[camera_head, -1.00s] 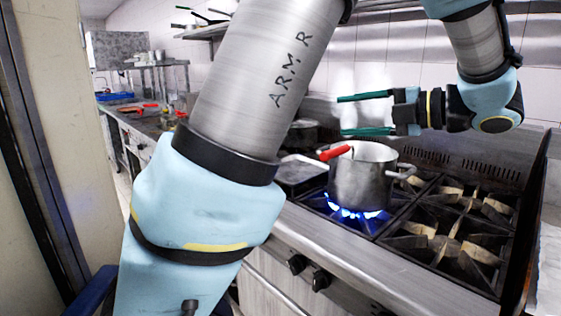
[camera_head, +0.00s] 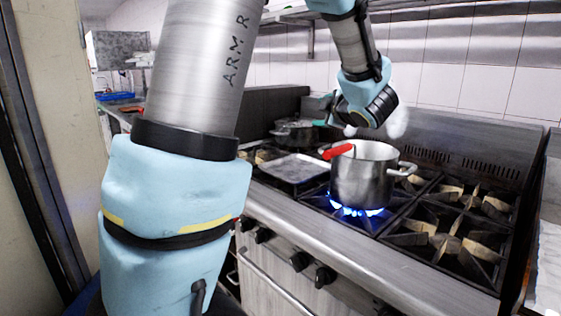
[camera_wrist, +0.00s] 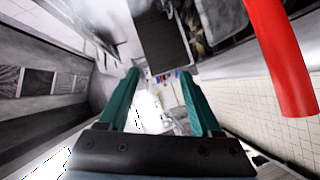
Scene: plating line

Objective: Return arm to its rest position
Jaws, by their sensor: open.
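My gripper (camera_wrist: 159,72) shows in the wrist view with two green fingers spread apart. Nothing is between them. In the head view my arm reaches over the stove, and the gripper is mostly hidden behind my own dark wrist, with a bit of green finger showing (camera_head: 319,122). It is above and to the left of the steel pot (camera_head: 362,180). A red handle (camera_head: 338,151) lies at the pot's left rim. A red bar (camera_wrist: 283,58), probably that handle, is large and close at the upper right of the wrist view.
Blue flames (camera_head: 356,211) burn under the pot. A flat square tray (camera_head: 295,168) lies on the burners to its left, with a lidded pot (camera_head: 294,131) behind. Bare burner grates (camera_head: 450,232) are on the right. A wall edge (camera_head: 60,130) stands at the left.

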